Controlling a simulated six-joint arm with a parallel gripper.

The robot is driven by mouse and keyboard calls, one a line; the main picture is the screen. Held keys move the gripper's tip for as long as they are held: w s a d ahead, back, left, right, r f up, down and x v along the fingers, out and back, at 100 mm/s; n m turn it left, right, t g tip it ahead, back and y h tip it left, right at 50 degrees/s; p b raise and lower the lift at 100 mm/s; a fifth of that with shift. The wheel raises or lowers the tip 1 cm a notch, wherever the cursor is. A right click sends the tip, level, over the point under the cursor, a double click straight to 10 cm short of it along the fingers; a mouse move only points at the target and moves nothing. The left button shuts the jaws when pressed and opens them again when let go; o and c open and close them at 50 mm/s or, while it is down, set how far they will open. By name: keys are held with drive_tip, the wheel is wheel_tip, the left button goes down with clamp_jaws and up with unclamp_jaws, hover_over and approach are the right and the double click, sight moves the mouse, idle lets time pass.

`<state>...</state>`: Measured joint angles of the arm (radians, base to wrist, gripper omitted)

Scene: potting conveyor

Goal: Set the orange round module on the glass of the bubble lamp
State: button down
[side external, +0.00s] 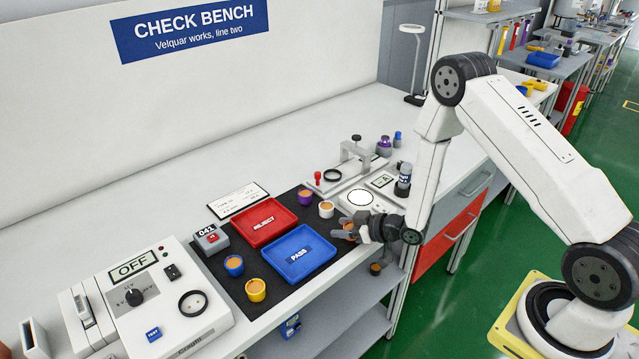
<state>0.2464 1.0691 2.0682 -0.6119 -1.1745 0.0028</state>
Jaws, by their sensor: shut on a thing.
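My gripper (352,229) is near the right front of the dark mat, shut on a small round module (348,226). Only its orange-brown top shows well; the jaws cover much of its side. A device with a glowing white round glass (360,197), which looks like the bubble lamp, sits just behind my gripper. Nothing is seen on the glass. The held module is in front of the glass and apart from it in the picture. Its height above the mat is hard to tell.
A white module (326,209) and a purple one (305,197) stand left of the lamp. A red REJECT tray (243,233) and blue PASS tray (320,259) lie on the mat (208,269). Blue (234,265) and yellow (255,290) modules stand left. A clamp stand (352,160) rises behind.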

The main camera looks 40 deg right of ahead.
drive_tip(key=shift+f, duration=0.15)
drive_tip(key=shift+c, duration=0.7)
unclamp_jaws()
drive_tip(key=shift+s, duration=0.1)
drive_tip(key=shift+v, duration=3.85)
drive_tip(key=shift+d+f, duration=0.1)
